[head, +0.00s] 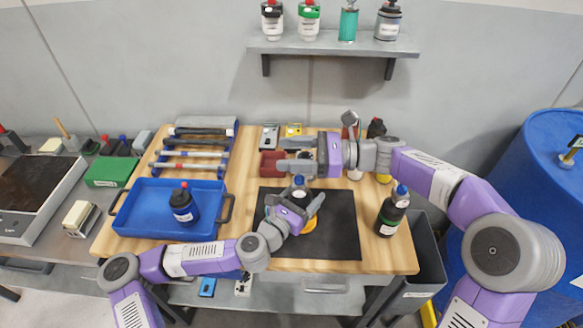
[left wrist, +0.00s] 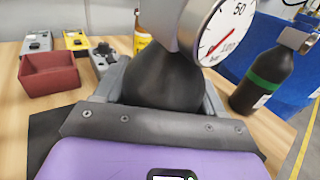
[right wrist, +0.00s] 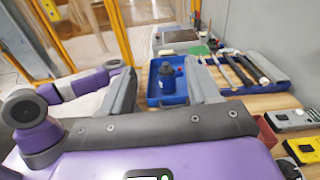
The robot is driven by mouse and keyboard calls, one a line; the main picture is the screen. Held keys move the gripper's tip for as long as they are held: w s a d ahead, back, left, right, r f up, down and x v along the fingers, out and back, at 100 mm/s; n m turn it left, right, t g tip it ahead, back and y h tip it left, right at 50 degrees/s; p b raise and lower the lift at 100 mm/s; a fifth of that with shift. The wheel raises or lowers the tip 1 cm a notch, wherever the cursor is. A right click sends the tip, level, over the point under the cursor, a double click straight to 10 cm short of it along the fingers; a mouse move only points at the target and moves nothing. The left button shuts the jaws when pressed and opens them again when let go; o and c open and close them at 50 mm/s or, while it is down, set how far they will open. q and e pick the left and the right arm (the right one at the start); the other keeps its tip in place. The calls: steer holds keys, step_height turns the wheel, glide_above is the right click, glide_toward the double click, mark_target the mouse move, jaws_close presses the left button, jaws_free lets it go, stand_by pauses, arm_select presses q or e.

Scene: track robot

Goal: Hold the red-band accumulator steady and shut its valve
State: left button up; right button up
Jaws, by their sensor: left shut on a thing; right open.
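My left gripper (head: 298,204) is shut around the dark body of an accumulator (left wrist: 165,78) over the black mat. A round pressure gauge (left wrist: 215,35) with a red needle is at its top in the left wrist view. In the head view a blue knob (head: 298,181) shows above the left gripper. No red band is visible on the held body; the fingers and gauge cover part of it. My right gripper (head: 286,155) is open and empty, behind the blue knob and pointing left. Its two fingers show apart in the right wrist view (right wrist: 163,95).
A blue tray (head: 135,222) with a red-capped dark bottle (head: 184,205) is at left. A green-band black bottle (head: 392,212) stands right of the black mat (head: 335,238). A red box (left wrist: 52,73) is behind. More bottles stand partly hidden behind my right arm.

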steer(key=shift+r, duration=1.65)
arm_select(q)
steer(key=o, duration=1.5)
steer(key=shift+c, duration=0.2)
steer(key=shift+s+a, duration=0.1)
steer(key=shift+s, duration=0.05)
